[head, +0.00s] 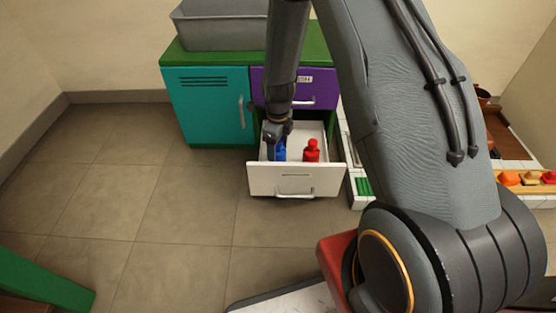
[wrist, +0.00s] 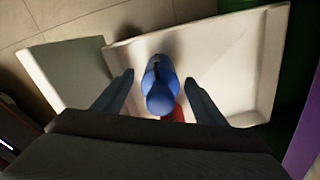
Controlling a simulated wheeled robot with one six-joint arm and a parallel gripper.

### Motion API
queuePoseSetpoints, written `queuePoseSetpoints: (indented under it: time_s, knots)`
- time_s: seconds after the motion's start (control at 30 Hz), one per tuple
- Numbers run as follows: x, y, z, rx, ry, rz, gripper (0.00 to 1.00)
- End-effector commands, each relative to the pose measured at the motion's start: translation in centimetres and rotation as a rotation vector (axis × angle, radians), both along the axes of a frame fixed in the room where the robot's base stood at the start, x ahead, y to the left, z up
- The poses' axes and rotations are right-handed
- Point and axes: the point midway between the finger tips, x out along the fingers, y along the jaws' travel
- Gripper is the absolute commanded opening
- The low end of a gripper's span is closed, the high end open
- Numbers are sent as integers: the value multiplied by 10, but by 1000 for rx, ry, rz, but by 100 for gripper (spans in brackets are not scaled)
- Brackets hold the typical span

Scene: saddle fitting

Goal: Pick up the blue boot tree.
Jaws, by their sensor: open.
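The blue boot tree (wrist: 161,86) stands in an open white drawer (wrist: 235,50), between the two fingers of my gripper (wrist: 160,85) in the wrist view. The fingers are open, with a gap on each side of it. In the head view my gripper (head: 277,135) reaches down into the drawer (head: 272,178), and the blue boot tree (head: 281,154) shows partly behind it. A red bottle-shaped object (head: 312,151) stands just right of it in the drawer; in the wrist view only a bit of red (wrist: 177,113) shows behind the blue boot tree.
The drawer belongs to a cabinet with a teal door (head: 208,105) and a purple drawer front (head: 318,88). A grey bin (head: 220,27) stands on the green top. A tray with orange and red objects (head: 528,180) is at the far right.

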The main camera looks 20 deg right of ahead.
Motion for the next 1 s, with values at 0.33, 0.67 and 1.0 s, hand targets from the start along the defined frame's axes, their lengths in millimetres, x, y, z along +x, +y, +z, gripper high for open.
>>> queuePoseSetpoints:
  time_s: [0.33, 0.67, 1.0]
  knots:
    - [0, 0, 1, 0, 0, 0, 18]
    - [0, 0, 4, 0, -1, 0, 16]
    - [0, 0, 50, 0, -3, 0, 16]
